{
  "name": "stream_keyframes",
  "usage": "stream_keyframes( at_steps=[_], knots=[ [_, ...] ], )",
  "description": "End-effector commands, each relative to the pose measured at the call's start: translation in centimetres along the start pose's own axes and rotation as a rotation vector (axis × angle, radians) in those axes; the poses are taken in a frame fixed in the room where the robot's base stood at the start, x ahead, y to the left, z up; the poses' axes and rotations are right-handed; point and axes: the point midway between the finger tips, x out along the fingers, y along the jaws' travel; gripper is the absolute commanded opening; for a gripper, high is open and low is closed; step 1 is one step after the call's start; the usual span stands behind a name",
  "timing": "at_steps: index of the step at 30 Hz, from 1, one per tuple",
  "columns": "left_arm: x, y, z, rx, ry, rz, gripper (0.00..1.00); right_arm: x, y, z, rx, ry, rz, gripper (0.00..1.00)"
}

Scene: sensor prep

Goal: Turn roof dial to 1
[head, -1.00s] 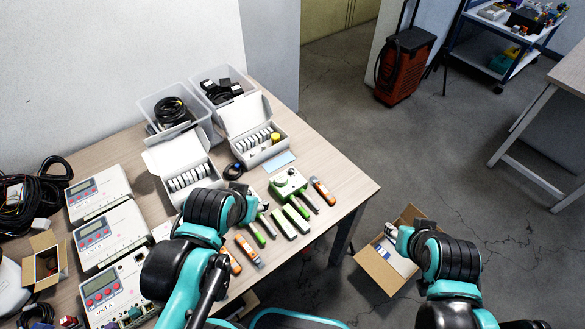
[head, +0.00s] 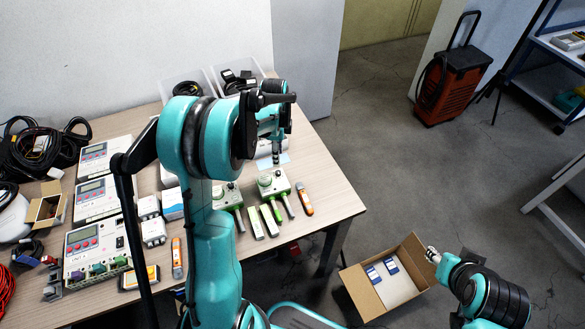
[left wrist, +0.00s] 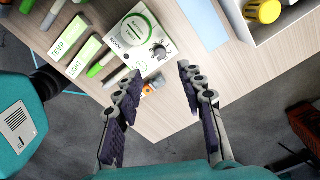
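A pale box with a green ring, its label seeming to read ROOF (left wrist: 133,32), lies ahead of my left gripper (left wrist: 159,71) in the left wrist view. Its small grey dial (left wrist: 159,51) sits near a corner by the printed numbers; I cannot tell its setting. In the head view, this box (head: 268,187) is on the table near the right edge, with my left gripper (head: 276,155) above it. My right gripper (head: 432,255) is by a cardboard box, too small to read.
A similar green-and-white box (head: 224,197) stands to the left. White blocks marked TEMP (left wrist: 61,46) and LIGHT (left wrist: 84,57) and several green tools lie close by. A blue card (left wrist: 147,33) lies beside the dial box. The open cardboard box (head: 358,292) is on the floor.

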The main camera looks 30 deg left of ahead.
Motion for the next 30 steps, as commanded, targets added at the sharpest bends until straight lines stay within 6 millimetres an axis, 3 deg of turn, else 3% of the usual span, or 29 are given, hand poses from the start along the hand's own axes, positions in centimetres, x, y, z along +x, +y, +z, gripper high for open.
stream_keyframes(
  at_steps=[16, 28, 30],
  knots=[
    [7.5, -0.2, 0.2, 0.022, -0.001, 0.010, 0.39, 2.2, 0.0, 1.6, 0.000, 0.000, 0.000, 0.39],
    [8.3, -0.2, 0.2, 0.021, 0.000, 0.010, 0.39, 2.3, 0.0, 1.7, 0.000, 0.000, 0.000, 0.39],
    [8.3, -0.2, 0.2, 0.021, 0.000, 0.010, 0.23, 2.3, 0.0, 1.7, 0.000, 0.000, 0.000, 0.39]
  ],
)
